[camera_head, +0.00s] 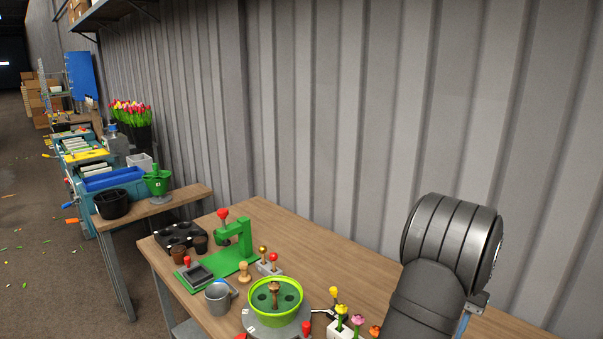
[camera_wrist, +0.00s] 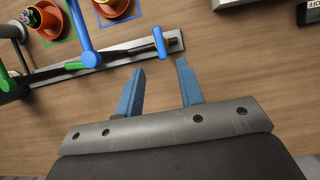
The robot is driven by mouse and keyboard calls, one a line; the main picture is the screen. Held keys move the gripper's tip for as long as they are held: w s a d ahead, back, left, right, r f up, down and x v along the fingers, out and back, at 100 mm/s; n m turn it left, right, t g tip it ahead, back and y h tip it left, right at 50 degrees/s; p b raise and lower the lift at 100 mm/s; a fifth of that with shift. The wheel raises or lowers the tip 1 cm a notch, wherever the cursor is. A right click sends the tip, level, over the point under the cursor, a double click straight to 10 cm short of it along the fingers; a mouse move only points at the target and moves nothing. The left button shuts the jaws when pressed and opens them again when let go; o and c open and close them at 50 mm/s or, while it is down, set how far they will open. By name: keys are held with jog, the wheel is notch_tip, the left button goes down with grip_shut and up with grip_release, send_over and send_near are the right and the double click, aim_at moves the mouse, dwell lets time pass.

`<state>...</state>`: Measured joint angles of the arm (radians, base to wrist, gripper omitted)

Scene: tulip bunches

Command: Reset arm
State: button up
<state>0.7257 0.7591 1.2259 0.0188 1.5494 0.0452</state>
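My gripper (camera_wrist: 158,80) shows in the wrist view with its two blue fingers apart and nothing between them. It is above the wooden table (camera_wrist: 235,75). In the head view my dark arm stands at the right, over the right part of the wooden table (camera_head: 330,255), and the gripper's fingers are hidden there.
In the wrist view a grey bar (camera_wrist: 140,52) with blue and green posts lies just beyond the fingertips. Orange pots (camera_wrist: 112,8) sit behind it. In the head view a green press (camera_head: 234,240), grey mug (camera_head: 219,297) and lime-green bowl (camera_head: 272,312) crowd the table's left.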

jog(key=x, duration=0.8)
jog(key=shift+f, duration=0.15)
